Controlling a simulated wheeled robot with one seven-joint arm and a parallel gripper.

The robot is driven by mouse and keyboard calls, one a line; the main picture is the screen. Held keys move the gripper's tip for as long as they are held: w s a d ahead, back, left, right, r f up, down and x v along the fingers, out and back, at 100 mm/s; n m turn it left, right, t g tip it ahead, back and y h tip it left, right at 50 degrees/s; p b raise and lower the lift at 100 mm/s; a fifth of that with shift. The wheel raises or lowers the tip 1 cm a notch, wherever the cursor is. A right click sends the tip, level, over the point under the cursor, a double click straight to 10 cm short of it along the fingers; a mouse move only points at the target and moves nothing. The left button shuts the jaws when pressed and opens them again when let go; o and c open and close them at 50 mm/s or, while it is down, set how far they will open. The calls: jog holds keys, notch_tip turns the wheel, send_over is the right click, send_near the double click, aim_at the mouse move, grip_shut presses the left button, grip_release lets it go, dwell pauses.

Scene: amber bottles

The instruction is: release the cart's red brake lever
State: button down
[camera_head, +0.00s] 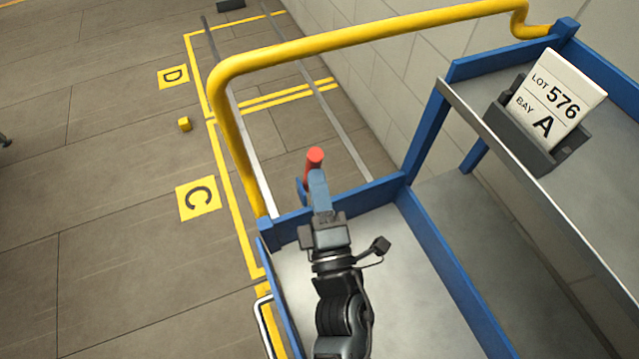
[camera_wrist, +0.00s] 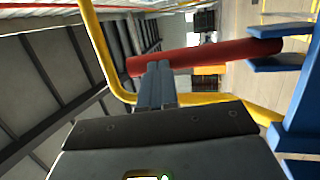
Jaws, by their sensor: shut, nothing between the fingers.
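The red brake lever (camera_head: 314,160) stands at the end of the blue cart, near the yellow handrail. In the wrist view the lever (camera_wrist: 200,58) is a red rod lying across the picture, with one end at a blue bracket (camera_wrist: 275,62). My gripper (camera_head: 318,178) is shut and empty, with its fingertips right by the lever. In the wrist view the closed fingers (camera_wrist: 158,70) reach up to the rod and overlap its lower edge. I cannot tell whether they touch it. The lower part of the lever is partly hidden behind my gripper in the head view.
The yellow handrail (camera_head: 370,38) arches over the cart's end. The cart's blue frame (camera_head: 350,202) surrounds a grey deck. A sign holder (camera_head: 535,140) with a card reading LOT 576 BAY A sits on the upper shelf.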

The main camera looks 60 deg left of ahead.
aim_at(307, 164)
jog(key=shift+w+a+r+p, duration=0.1)
jog(key=shift+a+r+p, duration=0.2)
jog(key=shift+a+p, duration=0.3)
jog(key=shift+a+r+p, duration=0.35)
jog(key=shift+a+p, duration=0.1)
jog(key=shift+a, duration=0.3)
jog(key=shift+w+a+r+p, duration=0.1)
jog(key=shift+a+r+p, duration=0.2)
jog(key=shift+a+p, duration=0.3)
jog(key=shift+a+r+g+h+p, duration=0.15)
jog(key=shift+a+g+h+p, duration=0.25)
jog(key=shift+a+h, duration=0.5)
jog(key=shift+w+a, duration=0.1)
jog(key=shift+a, duration=0.15)
jog(key=a+f+b, duration=0.1)
jog(key=a+b, duration=0.3)
jog(key=a, duration=0.2)
jog(key=shift+w, duration=0.2)
jog(key=shift+a, duration=0.15)
jog(key=shift+r, duration=0.1)
